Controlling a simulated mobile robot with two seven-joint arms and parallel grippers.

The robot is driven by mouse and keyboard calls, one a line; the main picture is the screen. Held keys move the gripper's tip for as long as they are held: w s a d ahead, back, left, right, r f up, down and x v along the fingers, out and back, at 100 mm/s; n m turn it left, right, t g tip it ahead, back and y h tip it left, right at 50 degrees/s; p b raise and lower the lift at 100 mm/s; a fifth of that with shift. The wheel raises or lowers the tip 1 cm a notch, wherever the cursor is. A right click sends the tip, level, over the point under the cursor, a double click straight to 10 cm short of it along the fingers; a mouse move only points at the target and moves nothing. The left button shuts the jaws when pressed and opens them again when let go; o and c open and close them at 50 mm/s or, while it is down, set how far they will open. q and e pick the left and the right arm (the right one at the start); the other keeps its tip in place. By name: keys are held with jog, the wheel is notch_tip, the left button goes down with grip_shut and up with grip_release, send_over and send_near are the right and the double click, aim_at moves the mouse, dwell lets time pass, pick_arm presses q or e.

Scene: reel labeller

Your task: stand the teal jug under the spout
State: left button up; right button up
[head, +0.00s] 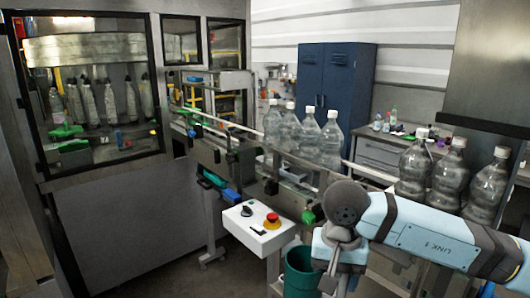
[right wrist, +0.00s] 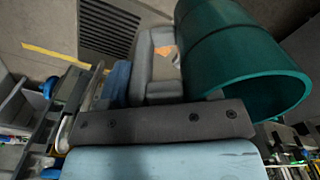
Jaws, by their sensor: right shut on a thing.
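The teal jug (head: 299,270) is low in the middle of the head view, partly hidden behind my right arm. In the right wrist view the teal jug (right wrist: 238,62) fills the upper right, its round open rim facing lower right. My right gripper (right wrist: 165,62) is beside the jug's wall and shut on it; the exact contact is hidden. My left gripper is in neither view. I cannot make out the spout in these frames.
A conveyor (head: 290,160) carrying clear bottles (head: 330,140) runs behind my arm. A white control box (head: 259,228) with a red button is left of the jug. A glazed machine cabinet (head: 120,215) stands at left, a blue locker (head: 338,80) at the back.

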jog(key=f+n, duration=0.4)
jog(key=f, duration=0.1)
jog(key=shift+s+a+f+n, duration=0.1)
jog(key=shift+s+f+n, duration=0.05)
jog(key=shift+s+n, duration=0.15)
jog(key=w+d+r+m+p, duration=0.2)
jog(key=d+p, duration=0.1)
jog(key=d, duration=0.8)
jog(key=shift+d+r, duration=0.15)
jog(key=shift+r, duration=0.05)
